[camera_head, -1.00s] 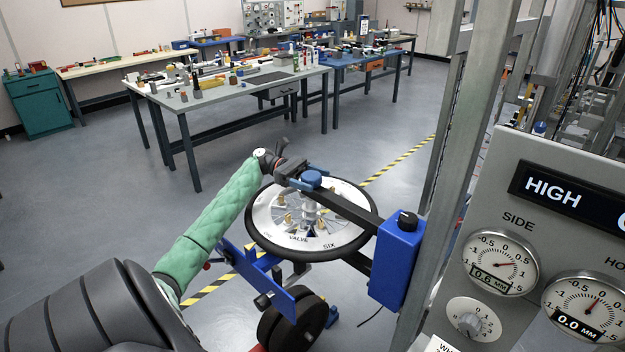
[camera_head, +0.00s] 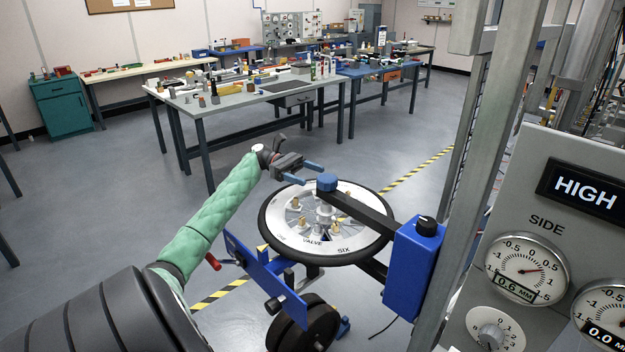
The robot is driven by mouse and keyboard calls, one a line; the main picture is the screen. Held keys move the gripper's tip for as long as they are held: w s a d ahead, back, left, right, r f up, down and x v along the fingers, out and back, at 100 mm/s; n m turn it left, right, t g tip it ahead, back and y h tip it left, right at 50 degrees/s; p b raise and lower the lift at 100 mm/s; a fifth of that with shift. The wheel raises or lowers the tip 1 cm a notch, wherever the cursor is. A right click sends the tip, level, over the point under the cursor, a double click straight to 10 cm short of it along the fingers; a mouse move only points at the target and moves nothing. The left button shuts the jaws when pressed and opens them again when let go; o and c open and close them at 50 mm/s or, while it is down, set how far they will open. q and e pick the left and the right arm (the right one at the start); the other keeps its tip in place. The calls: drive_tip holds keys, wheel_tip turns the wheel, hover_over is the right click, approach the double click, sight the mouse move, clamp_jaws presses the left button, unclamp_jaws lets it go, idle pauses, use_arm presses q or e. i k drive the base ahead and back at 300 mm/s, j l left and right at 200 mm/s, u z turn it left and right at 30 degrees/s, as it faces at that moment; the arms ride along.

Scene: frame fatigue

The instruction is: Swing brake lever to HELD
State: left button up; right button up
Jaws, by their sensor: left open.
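My left gripper (camera_head: 306,174) hangs over the far left rim of the wheel. Its two blue fingers are apart, with nothing visible between them. A wheel (camera_head: 325,224) with a black tyre and a pale disc lies flat on a blue stand. A dark bar (camera_head: 358,207) with a blue knob (camera_head: 327,182) reaches over it from a blue box (camera_head: 411,268). The fingertips are close to the knob, to its left. A red-tipped handle (camera_head: 213,261) sticks out left of the blue plate (camera_head: 265,277). No HELD mark is readable, and I cannot tell which part is the brake lever.
A grey panel (camera_head: 560,230) with dials and a HIGH display stands at the right, beside a metal post (camera_head: 483,140). Dark round weights (camera_head: 302,325) sit under the stand. Workbenches (camera_head: 240,100) stand behind. The floor on the left is clear.

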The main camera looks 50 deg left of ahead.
sight(216, 264)
drive_tip(key=j, duration=0.5)
drive_tip(key=k+j, duration=0.15)
drive_tip(key=j, duration=0.8)
drive_tip(key=k, duration=0.05)
